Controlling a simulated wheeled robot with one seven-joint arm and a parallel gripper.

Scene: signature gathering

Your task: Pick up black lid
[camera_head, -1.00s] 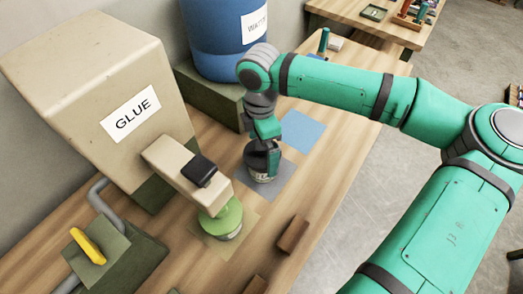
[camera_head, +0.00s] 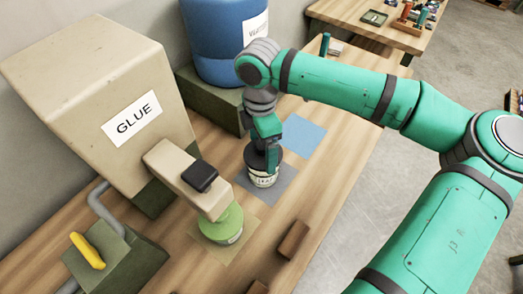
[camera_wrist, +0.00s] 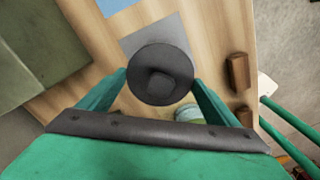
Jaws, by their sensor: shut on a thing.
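The black lid (camera_wrist: 150,62) is round with a raised knob in the middle. In the wrist view it lies between my two fingers, which touch its sides. In the head view the lid (camera_head: 254,158) is at the top of a white labelled jar (camera_head: 263,181), partly hidden by my finger. I cannot tell whether there is a gap between lid and jar. My gripper (camera_head: 270,160) points down over the jar and is shut on the lid; it also shows in the wrist view (camera_wrist: 160,84). The jar stands on a grey square mat (camera_head: 284,184).
A beige glue dispenser (camera_head: 95,85) with a green-topped jar (camera_head: 225,222) under its nozzle stands to the left. A blue barrel (camera_head: 215,40) on a dark green block (camera_head: 213,105) is behind. A blue mat (camera_head: 302,135) and brown wooden block (camera_head: 293,239) lie nearby.

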